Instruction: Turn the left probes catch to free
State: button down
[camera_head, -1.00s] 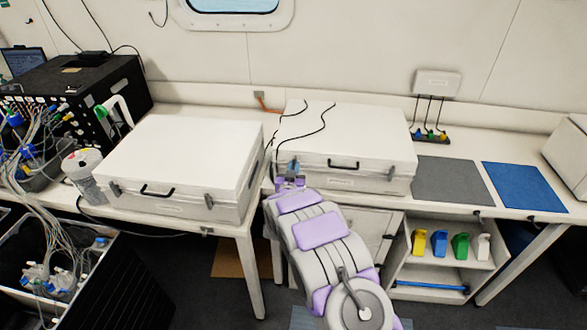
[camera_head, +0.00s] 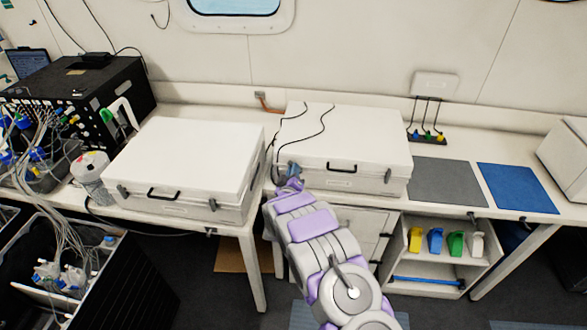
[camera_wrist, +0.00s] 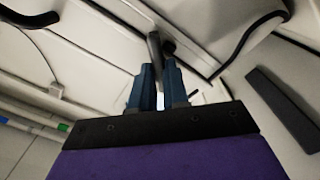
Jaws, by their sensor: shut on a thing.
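The white case (camera_head: 345,145) on the right part of the bench is closed. It has a black front handle and a catch near each front end. My gripper (camera_head: 293,170) is at the left end of its front, over the left catch, which it mostly hides in the head view. In the wrist view my blue fingers (camera_wrist: 160,85) are closed around a grey lever-like catch (camera_wrist: 153,48) against the white case. A dark round part sits beside it. The right catch (camera_head: 387,175) is clear of my gripper. I cannot tell the left catch's exact angle.
A second closed white case (camera_head: 190,160) stands to the left on the bench. Black cables (camera_head: 318,128) lie over the right case. Grey (camera_head: 445,184) and blue (camera_head: 515,187) mats lie to the right. A shelf (camera_head: 440,260) with coloured items is below.

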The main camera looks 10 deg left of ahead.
jog(key=n, duration=0.3)
jog(key=n+p, duration=0.1)
jog(key=n, duration=0.1)
jog(key=n+p, duration=0.1)
jog(key=n, duration=0.2)
jog(key=shift+s+a+f+n, duration=0.1)
jog(key=shift+a+f+n, duration=0.2)
jog(key=shift+f, duration=0.05)
dwell(0.4)
jog(key=c, duration=1.1)
grip_release()
jog(key=shift+a, duration=0.2)
jog(key=shift+d, duration=0.1)
jog(key=s, duration=1.7)
jog(key=shift+s+a+f, duration=0.1)
jog(key=shift+a, duration=0.3)
